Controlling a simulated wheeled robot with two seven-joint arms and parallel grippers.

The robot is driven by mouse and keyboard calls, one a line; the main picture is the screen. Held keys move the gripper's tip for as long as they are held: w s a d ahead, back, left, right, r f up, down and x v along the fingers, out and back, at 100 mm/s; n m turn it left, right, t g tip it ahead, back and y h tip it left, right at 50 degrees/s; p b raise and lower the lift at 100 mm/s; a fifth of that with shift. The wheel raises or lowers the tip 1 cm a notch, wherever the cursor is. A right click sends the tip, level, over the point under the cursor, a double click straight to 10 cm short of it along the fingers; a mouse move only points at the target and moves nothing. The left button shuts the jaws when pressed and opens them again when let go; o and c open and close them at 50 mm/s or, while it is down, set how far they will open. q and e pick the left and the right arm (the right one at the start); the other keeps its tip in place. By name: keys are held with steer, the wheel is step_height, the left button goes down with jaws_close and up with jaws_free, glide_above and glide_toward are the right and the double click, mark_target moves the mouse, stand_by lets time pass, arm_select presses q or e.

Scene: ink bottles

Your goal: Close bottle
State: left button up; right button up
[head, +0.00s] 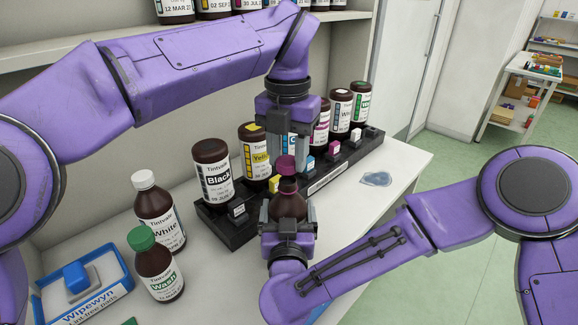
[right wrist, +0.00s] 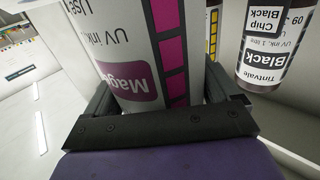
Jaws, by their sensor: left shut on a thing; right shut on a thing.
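A brown bottle (head: 288,206) is held in front of the ink rack. Its white label with a magenta patch reading "Mage" (right wrist: 128,80) fills the right wrist view upside down. My right gripper (head: 288,218) is shut around the bottle's body. A magenta cap (head: 285,165) is right above the bottle's neck. My left gripper (head: 288,152) comes down from above and is shut on the cap. The cap and neck line up closely in the head view; I cannot tell whether they touch.
A black rack (head: 225,230) of ink bottles runs along the white counter, with a black bottle (head: 213,172) nearest. A white-capped bottle (head: 158,215) and a green-capped Wash bottle (head: 157,268) stand at left, near a blue wipes box (head: 88,290). A clear puddle-like patch (head: 376,179) lies at right.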

mark_target(287, 203)
arm_select(q)
steer(key=shift+f, duration=0.3)
steer(key=shift+s+d, duration=0.1)
steer(key=shift+s, duration=0.05)
steer(key=shift+f, duration=0.85)
steer(key=shift+f, duration=0.5)
